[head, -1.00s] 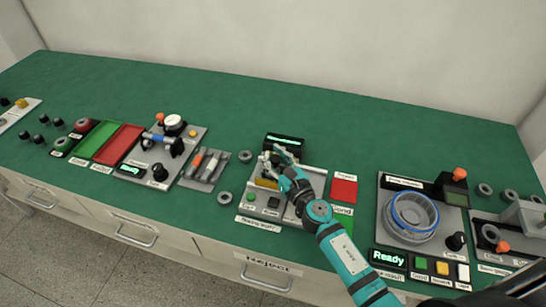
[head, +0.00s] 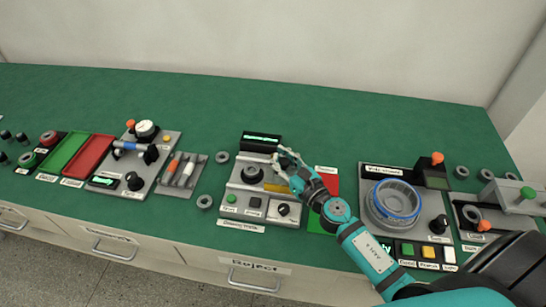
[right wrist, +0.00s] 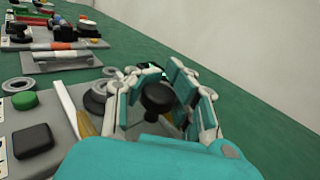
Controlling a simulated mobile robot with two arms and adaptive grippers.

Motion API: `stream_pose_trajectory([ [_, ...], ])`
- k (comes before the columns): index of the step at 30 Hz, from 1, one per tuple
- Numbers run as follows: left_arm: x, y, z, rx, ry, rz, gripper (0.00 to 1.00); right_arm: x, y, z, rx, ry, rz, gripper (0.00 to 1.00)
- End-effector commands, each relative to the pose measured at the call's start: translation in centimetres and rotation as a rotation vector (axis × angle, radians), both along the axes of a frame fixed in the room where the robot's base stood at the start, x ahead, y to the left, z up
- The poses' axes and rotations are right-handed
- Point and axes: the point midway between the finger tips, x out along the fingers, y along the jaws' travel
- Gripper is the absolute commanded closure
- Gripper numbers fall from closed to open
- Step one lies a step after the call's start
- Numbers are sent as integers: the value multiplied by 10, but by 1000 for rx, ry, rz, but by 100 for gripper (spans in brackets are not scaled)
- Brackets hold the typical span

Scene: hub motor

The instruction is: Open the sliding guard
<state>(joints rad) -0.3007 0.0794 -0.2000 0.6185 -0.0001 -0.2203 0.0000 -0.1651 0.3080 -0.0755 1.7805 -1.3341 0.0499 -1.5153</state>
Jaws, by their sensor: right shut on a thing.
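The station (head: 237,213) in the middle of the bench has a black round part (head: 251,175) in the open at its left, under the display (head: 261,141). The yellow edge of the sliding guard (head: 276,187) lies to the right of that part and also shows low in the right wrist view (right wrist: 86,126). My right gripper (head: 283,157) is over the station's right side, covering part of the guard. In the right wrist view its fingers are closed around a black knob (right wrist: 158,98), apparently the guard's handle. My left gripper is not in view.
Green (head: 231,198) and black buttons (head: 255,203) and a dark rotary knob (head: 284,209) line the station's front. A red pad (head: 329,182) is close at its right. A fixture with a blue-rimmed ring (head: 394,200) stands further right. The bench behind is clear.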

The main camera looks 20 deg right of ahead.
Motion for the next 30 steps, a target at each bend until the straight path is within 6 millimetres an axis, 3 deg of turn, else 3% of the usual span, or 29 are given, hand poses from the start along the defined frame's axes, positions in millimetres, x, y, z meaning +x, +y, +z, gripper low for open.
stream_pose_trajectory([
  [1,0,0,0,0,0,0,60,-6,7,-10,1,21,18,100],
  [3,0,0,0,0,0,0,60,-6,7,-10,0,20,18,100],
  [4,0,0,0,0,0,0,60,-6,7,-10,0,20,18,92],
  [14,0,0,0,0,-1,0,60,-5,6,-8,-1,16,14,49],
  [23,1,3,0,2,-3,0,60,-6,4,-6,-2,13,9,49],
  [30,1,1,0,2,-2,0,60,-41,-3,-7,3,17,7,49],
])
